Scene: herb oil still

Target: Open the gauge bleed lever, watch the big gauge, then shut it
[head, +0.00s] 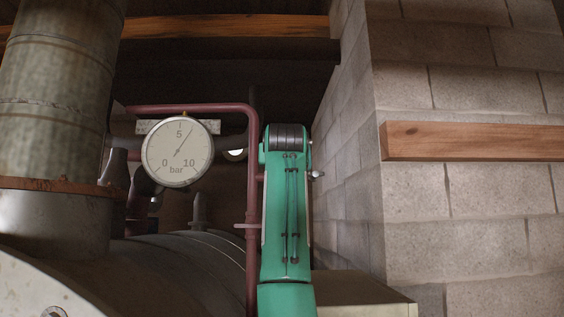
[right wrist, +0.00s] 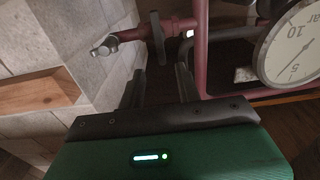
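The big gauge (head: 178,152) has a white dial marked 0, 5, 10 and bar. Its needle points up and right, a little past 5. Part of the gauge (right wrist: 294,45) also shows, turned over, in the right wrist view. The dark bleed lever (right wrist: 158,38) stands across a short red pipe with a metal spout at its end. My right gripper (right wrist: 160,80) has its two fingers apart and empty, with the lever just beyond the tips, roughly in line with the gap. In the head view my green arm hides this gripper and the lever. My left gripper is not in view.
Red piping (head: 252,210) runs beside my arm. The metal spout (right wrist: 104,46) is near the block wall (head: 440,200), which has a wooden beam (head: 470,141). A large metal vessel (head: 180,270) and a thick pipe (head: 55,90) fill the left.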

